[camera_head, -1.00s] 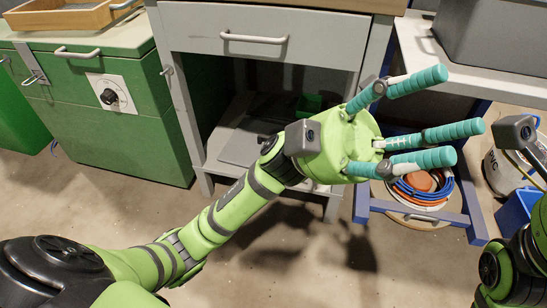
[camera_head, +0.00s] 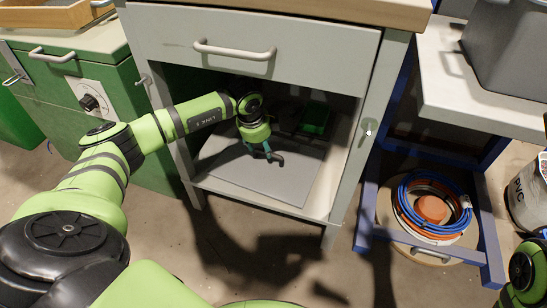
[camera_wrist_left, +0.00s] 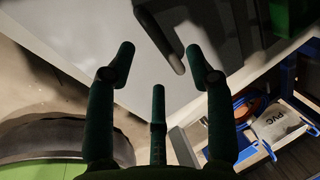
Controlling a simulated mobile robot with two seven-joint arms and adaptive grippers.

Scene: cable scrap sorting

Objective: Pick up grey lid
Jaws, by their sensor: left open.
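The grey lid (camera_head: 285,188) appears to be the flat grey panel lying on the shelf inside the open cabinet. Its pale surface fills much of the left wrist view (camera_wrist_left: 85,30). A dark bar with a rounded end (camera_wrist_left: 163,38) rises over it there, perhaps its handle. My left gripper (camera_head: 265,154) reaches into the cabinet and points down over the panel. In the left wrist view its three fingers (camera_wrist_left: 160,75) are spread and empty, close to the bar. Contact cannot be told. My right gripper is out of view.
The cabinet's drawer front (camera_head: 310,50) hangs above my left arm, with side posts around the opening. A green box (camera_head: 314,120) sits at the back of the shelf. A dark grey crate (camera_head: 505,55) stands on the right table, above coiled cables (camera_head: 433,205).

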